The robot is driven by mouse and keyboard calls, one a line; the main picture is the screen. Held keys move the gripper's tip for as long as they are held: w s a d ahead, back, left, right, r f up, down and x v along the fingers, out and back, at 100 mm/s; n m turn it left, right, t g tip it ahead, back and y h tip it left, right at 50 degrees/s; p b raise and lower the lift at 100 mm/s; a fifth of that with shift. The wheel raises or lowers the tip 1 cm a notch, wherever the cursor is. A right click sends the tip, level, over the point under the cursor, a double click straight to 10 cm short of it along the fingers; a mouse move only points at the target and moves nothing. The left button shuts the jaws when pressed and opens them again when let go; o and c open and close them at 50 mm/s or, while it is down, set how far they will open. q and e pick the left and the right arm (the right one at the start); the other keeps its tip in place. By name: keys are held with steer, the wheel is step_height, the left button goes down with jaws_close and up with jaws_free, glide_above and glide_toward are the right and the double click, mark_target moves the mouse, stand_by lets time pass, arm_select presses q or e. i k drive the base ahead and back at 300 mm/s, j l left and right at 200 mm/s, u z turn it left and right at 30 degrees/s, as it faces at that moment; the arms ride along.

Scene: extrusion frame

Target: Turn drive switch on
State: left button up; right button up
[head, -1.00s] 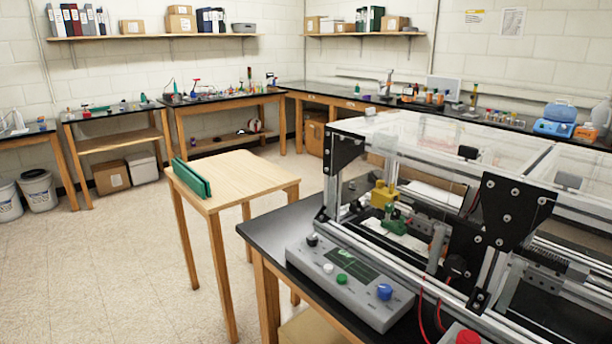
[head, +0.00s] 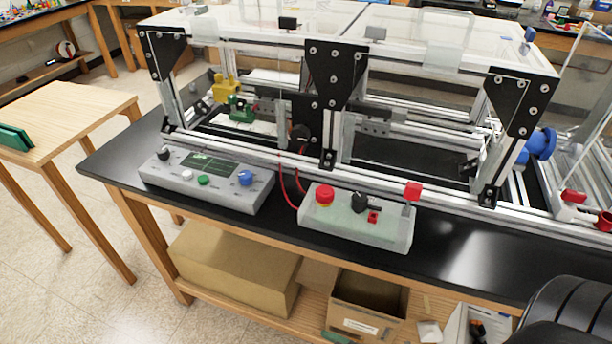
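A light grey control box (head: 340,232) sits on the black bench top in front of the extrusion frame (head: 330,100). It carries a red mushroom button (head: 325,195), a black knob (head: 359,202) and a small red switch part (head: 373,216). I cannot tell which of these is the drive switch, or its position. A second grey panel (head: 190,187) to the left has a dark display, a black knob, a white and a green button, and a blue knob (head: 246,178). Neither gripper is in view.
The black bench top (head: 450,255) is clear right of the control box. A red block (head: 413,191) sits on the frame's front rail. Open boxes, including a brown one (head: 368,305), stand on the shelf below. A wooden table (head: 75,110) stands at left.

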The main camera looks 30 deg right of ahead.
mark_target(360, 200)
steer(key=z, duration=1.35)
